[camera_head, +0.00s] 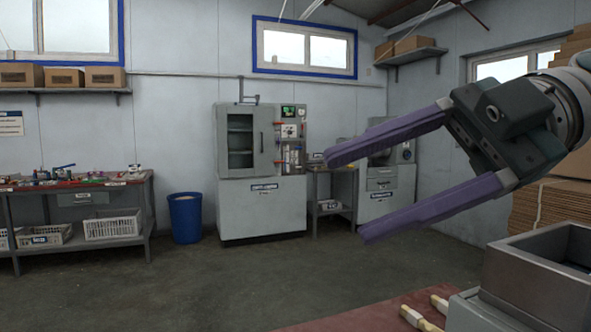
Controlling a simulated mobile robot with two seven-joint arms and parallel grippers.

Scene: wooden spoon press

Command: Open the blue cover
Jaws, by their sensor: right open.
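My right gripper (345,195) reaches in from the right with its two long purple fingers spread wide apart. It is open, and nothing is between the fingers. It is raised in front of the room, above the level of the red surface at the bottom. My left gripper is not in view. No blue cover can be made out in this view. The grey metal box (522,279) at the lower right has an open top, and its right side is cut off by the frame edge.
Wooden spoon-like pieces (420,318) lie on a red surface (375,314) beside the grey box. A grey cabinet machine (262,205), a blue bin (186,219) and a workbench (85,200) stand at the back. Stacked cardboard (553,205) is at the right. The middle floor is clear.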

